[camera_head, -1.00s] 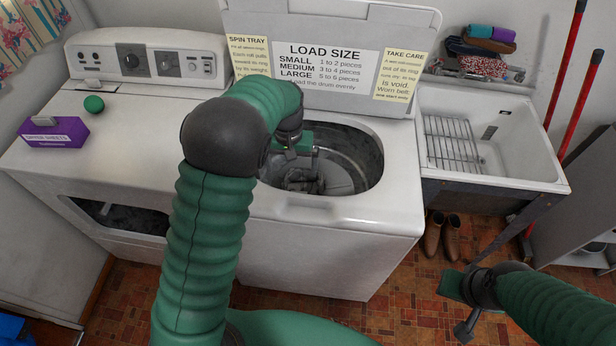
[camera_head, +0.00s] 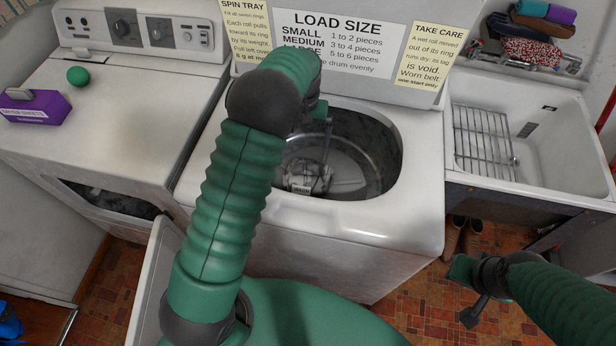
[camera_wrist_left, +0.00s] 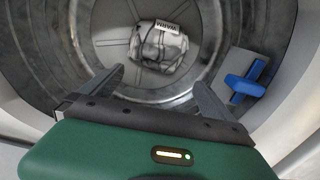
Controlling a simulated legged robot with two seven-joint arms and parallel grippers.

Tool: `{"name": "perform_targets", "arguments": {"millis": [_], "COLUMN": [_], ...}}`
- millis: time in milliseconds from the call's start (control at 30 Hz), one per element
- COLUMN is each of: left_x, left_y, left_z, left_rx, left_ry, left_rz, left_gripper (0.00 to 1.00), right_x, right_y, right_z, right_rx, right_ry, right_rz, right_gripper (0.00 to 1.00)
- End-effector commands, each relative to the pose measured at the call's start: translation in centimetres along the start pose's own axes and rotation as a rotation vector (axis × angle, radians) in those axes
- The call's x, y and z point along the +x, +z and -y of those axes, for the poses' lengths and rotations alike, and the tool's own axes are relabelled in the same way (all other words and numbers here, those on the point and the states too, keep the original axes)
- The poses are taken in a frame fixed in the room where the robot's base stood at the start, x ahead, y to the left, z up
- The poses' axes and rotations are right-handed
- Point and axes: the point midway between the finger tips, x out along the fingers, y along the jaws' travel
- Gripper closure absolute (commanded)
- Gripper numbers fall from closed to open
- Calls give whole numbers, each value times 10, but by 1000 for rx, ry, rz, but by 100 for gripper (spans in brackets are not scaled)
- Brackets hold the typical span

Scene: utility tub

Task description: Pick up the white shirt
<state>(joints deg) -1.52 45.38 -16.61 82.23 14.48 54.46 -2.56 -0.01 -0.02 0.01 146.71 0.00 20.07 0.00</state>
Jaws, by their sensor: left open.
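A whitish rolled bundle with dark lines, which looks like the white shirt (camera_head: 306,178), lies at the bottom of the washer drum (camera_head: 375,165). In the left wrist view the shirt (camera_wrist_left: 160,45) lies beyond my fingertips, with a dark-lettered patch on top. My left gripper (camera_head: 325,145) is over the drum opening, pointing down. In the wrist view the left gripper (camera_wrist_left: 158,78) has its fingers spread with nothing between them, apart from the shirt. My right gripper (camera_head: 468,290) is low at the right, away from the washer; its jaw gap is unclear.
The drum's white rim (camera_head: 300,212) and the raised lid (camera_head: 345,42) bound the opening. A blue part (camera_wrist_left: 245,85) sits at the drum's right wall in the wrist view. A sink (camera_head: 565,135) stands right; a purple box (camera_head: 38,106) and green ball (camera_head: 78,75) sit left.

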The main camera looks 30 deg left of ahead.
Motion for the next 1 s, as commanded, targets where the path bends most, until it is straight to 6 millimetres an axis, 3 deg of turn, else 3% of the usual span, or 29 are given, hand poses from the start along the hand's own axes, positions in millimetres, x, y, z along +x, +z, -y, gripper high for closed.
{"name": "perform_targets", "arguments": {"millis": [333, 800, 1000], "left_x": [86, 151, 153], "left_y": [2, 4, 3], "left_z": [0, -6, -6], "left_rx": [0, 0, 1], "left_ry": [-1, 0, 1], "left_rz": [3, 1, -2], "left_gripper": [0, 0, 0], "right_x": [2, 0, 1], "right_y": [0, 0, 0], "right_z": [0, 0, 0], "right_rx": [0, 0, 0], "right_ry": [0, 0, 0], "right_rz": [-1, -1, 0], "right_gripper": [78, 78, 78]}}
